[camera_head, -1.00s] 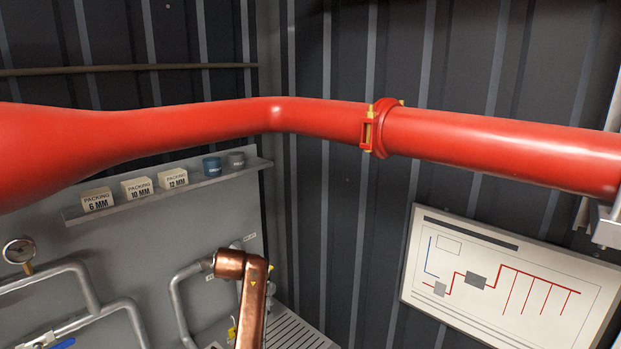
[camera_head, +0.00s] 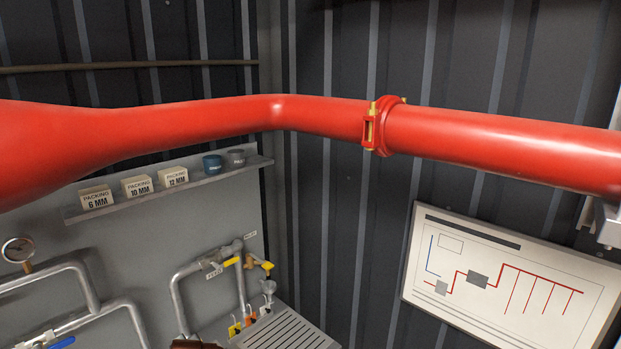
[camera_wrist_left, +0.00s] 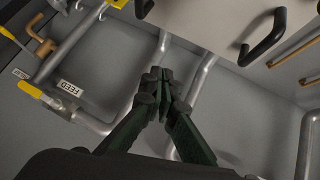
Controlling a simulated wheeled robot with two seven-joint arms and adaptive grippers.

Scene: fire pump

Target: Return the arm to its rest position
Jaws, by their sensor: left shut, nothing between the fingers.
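My left gripper (camera_wrist_left: 157,76) shows in the left wrist view, its dark fingers together at the tips and holding nothing. It is in front of a grey panel with silver pipes, and I cannot tell how far it is from them. In the head view only a small copper-brown piece, likely of my arm, shows at the bottom edge; the left gripper itself is out of that view. My right gripper is in neither view.
A red pipe (camera_head: 490,140) crosses the head view. A shelf (camera_head: 220,178) holds packing boxes and cups. Silver pipes with yellow-handled valves (camera_head: 230,262) stand below, beside a slotted tray (camera_head: 285,330). The wrist view shows black handles (camera_wrist_left: 264,40) and a FEED label (camera_wrist_left: 70,88).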

